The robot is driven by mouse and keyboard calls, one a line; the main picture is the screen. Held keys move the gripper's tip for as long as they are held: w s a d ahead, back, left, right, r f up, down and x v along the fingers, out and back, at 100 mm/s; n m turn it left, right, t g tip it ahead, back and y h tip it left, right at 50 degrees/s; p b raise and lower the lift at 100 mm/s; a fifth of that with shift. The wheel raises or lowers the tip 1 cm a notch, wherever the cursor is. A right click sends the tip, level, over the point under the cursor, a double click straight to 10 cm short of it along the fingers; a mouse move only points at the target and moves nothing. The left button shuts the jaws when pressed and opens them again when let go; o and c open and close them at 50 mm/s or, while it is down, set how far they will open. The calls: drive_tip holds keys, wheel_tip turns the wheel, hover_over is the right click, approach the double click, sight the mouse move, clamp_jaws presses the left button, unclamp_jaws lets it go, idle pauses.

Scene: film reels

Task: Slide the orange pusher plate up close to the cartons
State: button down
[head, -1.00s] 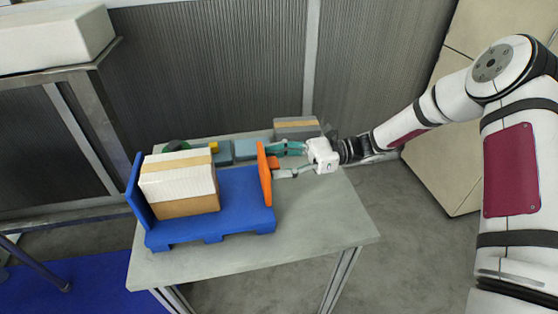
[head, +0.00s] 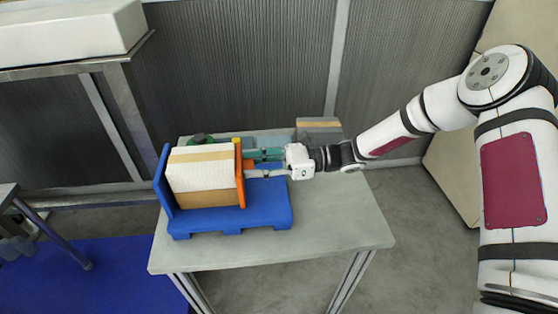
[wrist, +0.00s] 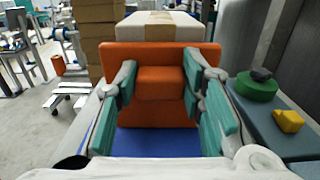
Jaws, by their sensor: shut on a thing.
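The orange pusher plate (head: 240,175) stands upright on the blue base (head: 268,205), right up against the right side of the cartons (head: 203,178), with no clear gap in the head view. The cartons are a white one with a tan strip and brown ones below, set against the blue end wall (head: 163,182). My gripper (head: 262,163) is shut on the plate's orange handle block. In the wrist view its teal fingers (wrist: 160,95) lie on both sides of that block, and the plate (wrist: 150,55) hides most of the cartons (wrist: 160,25).
A grey box with a tan strip (head: 319,130) stands at the table's back. Green (wrist: 257,86) and yellow (wrist: 288,121) items lie beside my gripper on a blue-grey surface. The grey table (head: 335,220) is clear at right and front.

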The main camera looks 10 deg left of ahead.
drive_tip(key=shift+s+a, duration=0.1)
drive_tip(key=shift+a, duration=0.3)
drive_tip(key=c, duration=1)
unclamp_jaws()
drive_tip(key=shift+c, duration=0.2)
drive_tip(key=shift+d, duration=0.1)
drive_tip(key=v, duration=1.1)
drive_tip(key=shift+d, duration=0.35)
